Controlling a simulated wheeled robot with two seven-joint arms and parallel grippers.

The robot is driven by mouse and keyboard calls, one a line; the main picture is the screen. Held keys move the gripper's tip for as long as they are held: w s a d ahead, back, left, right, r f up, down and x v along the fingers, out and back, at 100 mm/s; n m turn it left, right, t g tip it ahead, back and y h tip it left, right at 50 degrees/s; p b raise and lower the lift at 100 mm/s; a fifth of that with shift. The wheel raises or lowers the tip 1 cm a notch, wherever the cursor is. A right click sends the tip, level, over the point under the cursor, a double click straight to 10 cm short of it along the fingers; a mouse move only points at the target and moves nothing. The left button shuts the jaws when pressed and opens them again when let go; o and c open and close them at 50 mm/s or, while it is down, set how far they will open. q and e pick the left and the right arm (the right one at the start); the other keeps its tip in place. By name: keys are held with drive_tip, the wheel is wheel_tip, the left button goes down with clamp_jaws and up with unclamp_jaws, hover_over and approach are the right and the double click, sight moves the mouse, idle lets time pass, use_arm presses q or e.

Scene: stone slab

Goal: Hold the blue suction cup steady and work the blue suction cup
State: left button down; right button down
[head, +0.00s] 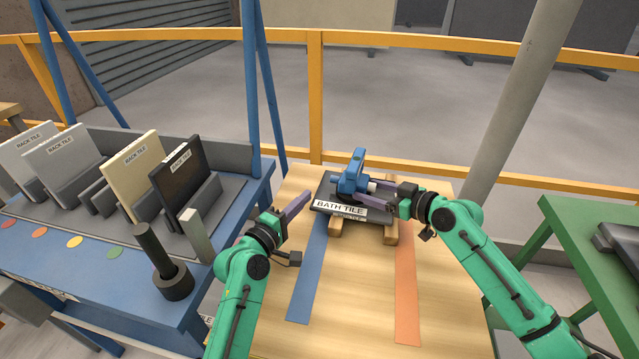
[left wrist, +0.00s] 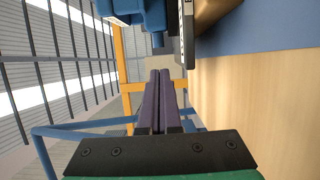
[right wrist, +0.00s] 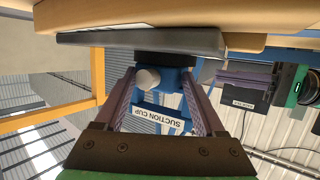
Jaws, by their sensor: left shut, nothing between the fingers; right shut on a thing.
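The blue suction cup (head: 353,172) stands on the dark slab labelled BATH TILE (head: 325,192). My right gripper (head: 376,187) is shut on the suction cup from the right; in the right wrist view its fingers lie on either side of the blue body, labelled SUCTION CUP (right wrist: 162,118), with a pale round knob (right wrist: 147,79) between them. My left gripper (head: 306,197) is shut and empty, left of the slab and apart from it. In the left wrist view its fingers (left wrist: 160,80) lie together, with part of the suction cup (left wrist: 140,12) beyond. The cup's underside is hidden.
The slab rests on wooden blocks (head: 391,234) on a wooden table (head: 350,290) with a blue strip (head: 308,280) and an orange strip (head: 405,290). At left, a blue bench holds rack tiles (head: 130,172) and a dark cylinder (head: 153,247). A green table (head: 600,230) stands right.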

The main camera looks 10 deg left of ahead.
sight(334, 182)
use_arm(q)
drive_tip(key=x, duration=0.7)
drive_tip(key=shift+w+d, duration=0.1)
drive_tip(key=shift+w, duration=0.15)
drive_tip(key=shift+s+d, duration=0.15)
drive_tip(key=shift+d, duration=1.1)
use_arm(e)
drive_tip(key=shift+a, duration=0.1)
use_arm(q)
drive_tip(key=shift+d, duration=0.15)
use_arm(e)
drive_tip(key=shift+s+a, duration=0.15)
drive_tip(key=shift+a, duration=0.05)
use_arm(q)
drive_tip(key=shift+s, duration=0.15)
drive_tip(key=v, duration=0.6)
drive_tip(key=a+v, duration=0.1)
drive_tip(key=v, duration=0.2)
use_arm(e)
drive_tip(key=shift+d, duration=0.15)
use_arm(q)
drive_tip(key=shift+s+a, duration=0.15)
drive_tip(key=shift+s, duration=0.2)
use_arm(e)
drive_tip(key=shift+d, duration=0.1)
